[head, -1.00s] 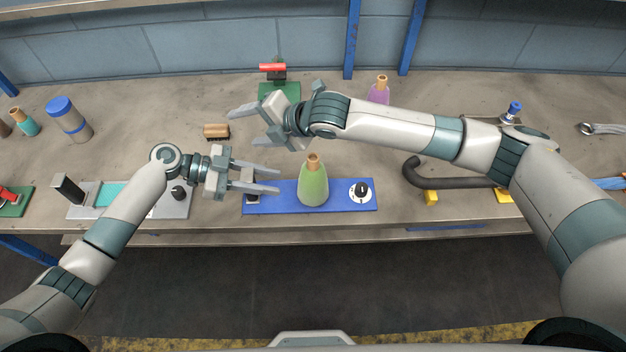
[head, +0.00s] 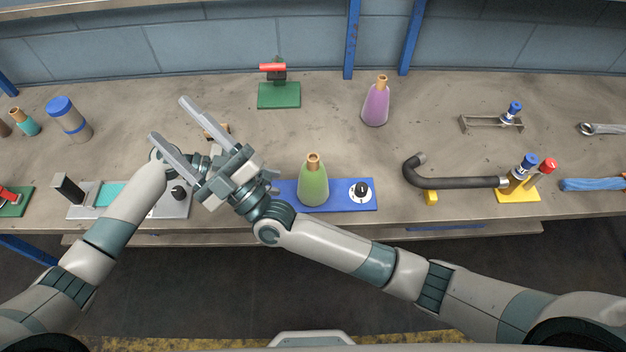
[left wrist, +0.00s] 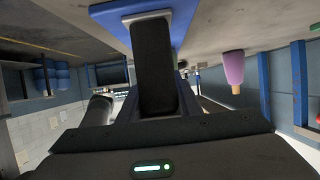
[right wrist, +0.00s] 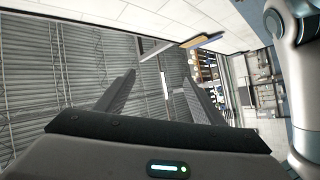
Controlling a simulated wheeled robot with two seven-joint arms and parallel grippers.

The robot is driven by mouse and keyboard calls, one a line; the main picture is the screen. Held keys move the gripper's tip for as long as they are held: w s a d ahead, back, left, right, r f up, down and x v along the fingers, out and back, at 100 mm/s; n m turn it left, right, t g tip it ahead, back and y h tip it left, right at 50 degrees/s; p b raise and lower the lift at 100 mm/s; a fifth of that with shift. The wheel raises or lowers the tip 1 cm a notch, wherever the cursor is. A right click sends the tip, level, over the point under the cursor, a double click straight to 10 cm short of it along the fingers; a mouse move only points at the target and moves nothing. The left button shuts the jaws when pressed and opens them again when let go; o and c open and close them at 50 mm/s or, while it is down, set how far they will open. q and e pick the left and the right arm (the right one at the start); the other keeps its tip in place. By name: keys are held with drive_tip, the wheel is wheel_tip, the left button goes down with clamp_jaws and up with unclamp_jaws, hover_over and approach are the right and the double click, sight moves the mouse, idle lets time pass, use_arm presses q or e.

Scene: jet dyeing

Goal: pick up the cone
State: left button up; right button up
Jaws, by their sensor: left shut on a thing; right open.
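Two cones with tan tips show in the head view. The green cone (head: 313,187) stands upright on the blue panel (head: 340,196); the purple cone (head: 376,104) stands on the bench behind it. The purple cone also shows in the left wrist view (left wrist: 233,68). My left gripper (head: 271,178) is mostly hidden behind my right gripper, left of the green cone. In the left wrist view a dark block (left wrist: 153,65) with a light grey rim lies at its jaws, which are shut on it. My right gripper (head: 171,121) is open and empty, pointing up-left.
A green base with a red handle (head: 279,95) stands at the back. A brown brush (head: 222,129) is partly hidden behind my right gripper. A black bent pipe (head: 450,183) and a yellow holder (head: 518,194) lie to the right. Bench around the purple cone is clear.

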drive_tip(key=w+d+f+m+t+h, duration=0.25)
drive_tip(key=d+m+t+h, duration=0.35)
drive_tip(key=m+t+h, duration=0.35)
drive_tip(key=m+g+h, duration=0.7)
drive_tip(key=m+h, duration=0.7)
drive_tip(key=h, duration=0.2)
approach(312, 170)
drive_tip(key=w, duration=0.3)
drive_tip(key=shift+w+d+f, duration=0.1)
drive_tip(key=shift+d, duration=0.35)
drive_tip(key=shift+w, duration=0.15)
drive_tip(key=shift+x, duration=3.25)
